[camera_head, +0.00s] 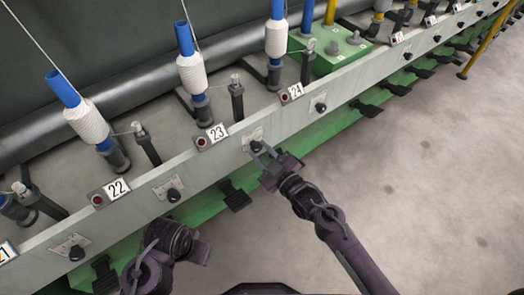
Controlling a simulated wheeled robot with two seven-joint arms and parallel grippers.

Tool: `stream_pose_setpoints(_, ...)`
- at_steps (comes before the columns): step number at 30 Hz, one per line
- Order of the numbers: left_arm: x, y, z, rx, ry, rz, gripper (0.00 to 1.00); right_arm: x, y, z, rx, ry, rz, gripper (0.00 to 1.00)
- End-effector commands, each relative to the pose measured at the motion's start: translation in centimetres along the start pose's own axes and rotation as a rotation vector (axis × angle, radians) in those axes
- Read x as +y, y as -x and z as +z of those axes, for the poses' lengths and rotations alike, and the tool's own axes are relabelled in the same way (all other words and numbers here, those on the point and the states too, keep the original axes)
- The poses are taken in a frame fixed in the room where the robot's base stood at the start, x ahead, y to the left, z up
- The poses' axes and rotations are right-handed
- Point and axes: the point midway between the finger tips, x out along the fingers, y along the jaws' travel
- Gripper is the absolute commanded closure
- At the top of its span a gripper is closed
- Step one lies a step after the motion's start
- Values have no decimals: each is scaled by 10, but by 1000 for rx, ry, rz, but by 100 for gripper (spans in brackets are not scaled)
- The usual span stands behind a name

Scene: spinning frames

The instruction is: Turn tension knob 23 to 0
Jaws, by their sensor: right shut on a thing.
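Tension knob 23 (256,145) is a small dark knob on a light plate on the pale rail, just right of the number label 23 (217,132). My right gripper (263,151) reaches in from the lower right and is shut on this knob. Its fingers partly cover the knob, and the knob's pointer and scale are too small to read. My left arm (170,242) is folded at the lower left, below the rail and away from knob 23. The state of its fingers cannot be made out.
Similar knobs sit along the rail beside labels 22 (116,188) and 24 (295,91). White yarn bobbins on blue tubes (192,73) stand behind the rail. Dark pedals (235,196) stick out below it. The grey floor (420,180) at right is clear.

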Motion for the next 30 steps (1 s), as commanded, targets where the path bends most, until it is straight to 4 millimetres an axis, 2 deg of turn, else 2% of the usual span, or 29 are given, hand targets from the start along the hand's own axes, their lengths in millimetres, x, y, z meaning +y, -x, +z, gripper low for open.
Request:
stream_pose_setpoints(7, 0, -18, 1, 0, 4, 3, 64, 1, 0, 0, -2, 206, -2, 93)
stream_pose_setpoints(15, 0, -27, -3, 14, 8, 3, 64, 0, 0, 1, -2, 359, -2, 93)
stream_pose_setpoints(30, 0, -33, -2, 8, 9, 4, 64, 0, 0, 1, -2, 438, -1, 93)
